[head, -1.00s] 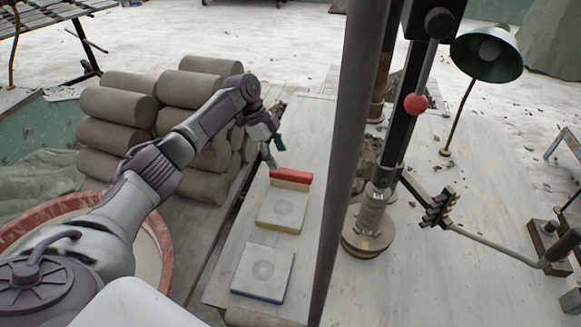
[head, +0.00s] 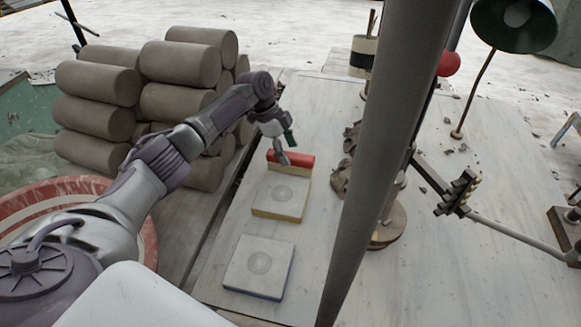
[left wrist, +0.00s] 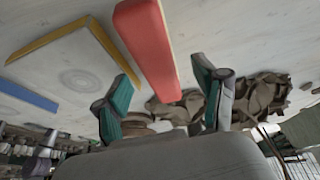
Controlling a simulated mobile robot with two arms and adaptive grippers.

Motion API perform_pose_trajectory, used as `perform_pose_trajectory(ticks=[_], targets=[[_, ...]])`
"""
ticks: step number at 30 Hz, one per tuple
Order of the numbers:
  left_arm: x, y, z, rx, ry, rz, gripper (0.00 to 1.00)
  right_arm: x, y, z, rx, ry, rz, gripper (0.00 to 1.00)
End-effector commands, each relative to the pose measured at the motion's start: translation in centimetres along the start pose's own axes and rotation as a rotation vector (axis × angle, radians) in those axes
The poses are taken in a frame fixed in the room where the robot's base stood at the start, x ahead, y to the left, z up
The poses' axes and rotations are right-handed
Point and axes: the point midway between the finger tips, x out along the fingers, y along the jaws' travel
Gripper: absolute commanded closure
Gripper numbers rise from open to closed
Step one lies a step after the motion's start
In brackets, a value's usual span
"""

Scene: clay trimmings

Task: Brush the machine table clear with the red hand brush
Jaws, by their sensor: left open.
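The red hand brush (head: 298,158) has a red back over a pale tan lower part. It lies at the far edge of a yellow-edged square slab on the machine table (head: 450,240). My left gripper (head: 285,148) is open at the brush's left end, one finger overlapping it in the head view. In the left wrist view the brush (left wrist: 148,45) appears beyond the open, empty fingers (left wrist: 160,88); I cannot tell whether they touch it. Brown clay trimmings (left wrist: 255,98) lie past the brush; in the head view trimmings (head: 341,180) are partly behind a grey post. My right gripper is not in view.
The grey post (head: 380,130) crosses in front of the table. The yellow-edged slab (head: 281,195) and a blue-edged slab (head: 258,266) lie on its left part. Clay rolls (head: 180,65) are stacked at left. A green lamp (head: 512,20) and a pronged dark arm (head: 460,192) stand right.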

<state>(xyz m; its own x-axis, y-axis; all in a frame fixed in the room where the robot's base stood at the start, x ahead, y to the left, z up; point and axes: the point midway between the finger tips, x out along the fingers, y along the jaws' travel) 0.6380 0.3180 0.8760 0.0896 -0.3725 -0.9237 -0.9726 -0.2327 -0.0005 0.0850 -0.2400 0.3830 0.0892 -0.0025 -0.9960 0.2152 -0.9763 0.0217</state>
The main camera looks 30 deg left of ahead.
Motion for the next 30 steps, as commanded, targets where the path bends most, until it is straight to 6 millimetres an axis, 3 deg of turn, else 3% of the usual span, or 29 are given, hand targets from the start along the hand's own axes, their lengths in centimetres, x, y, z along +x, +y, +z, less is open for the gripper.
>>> perform_pose_trajectory(ticks=[9,30], targets=[[4.7,0.0,0.1,0.000,0.000,0.001,0.29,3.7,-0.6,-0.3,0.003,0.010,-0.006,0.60],[5.1,0.1,0.1,-0.001,0.000,0.002,0.29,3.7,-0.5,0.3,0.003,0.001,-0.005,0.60]])
